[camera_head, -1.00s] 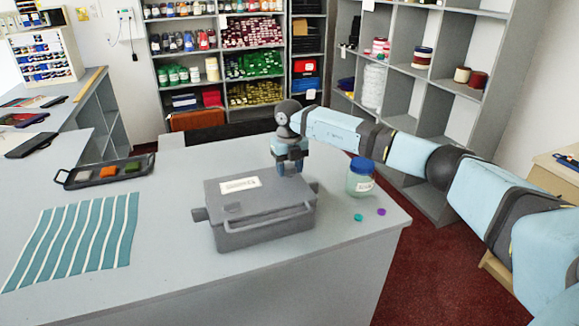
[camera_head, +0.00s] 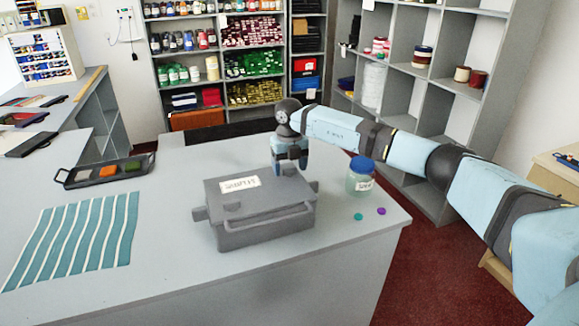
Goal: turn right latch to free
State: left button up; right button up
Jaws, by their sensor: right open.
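A grey case (camera_head: 262,205) with a white label (camera_head: 240,184) on its lid stands on the grey counter. Its lid is down and a bar handle (camera_head: 262,219) runs along its front. The right latch (camera_head: 315,186) is a small grey tab at the case's right end. A similar left latch (camera_head: 200,213) sticks out at the left end. My right gripper (camera_head: 290,170) points down, open, at the lid's back right part. I cannot tell whether its fingertips touch the case. My left gripper is not in view.
A jar with a blue lid (camera_head: 360,177) stands right of the case, near two small discs, teal (camera_head: 358,217) and purple (camera_head: 381,211). A striped teal cloth (camera_head: 75,240) and a black tray (camera_head: 104,171) lie to the left. The front counter is clear.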

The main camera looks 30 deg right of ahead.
aim_at(290, 168)
notch_tip(290, 168, up, 14)
jog(key=b, duration=0.1)
jog(key=shift+b, duration=0.35)
jog(key=shift+s+f, duration=0.1)
jog(key=shift+f, duration=0.15)
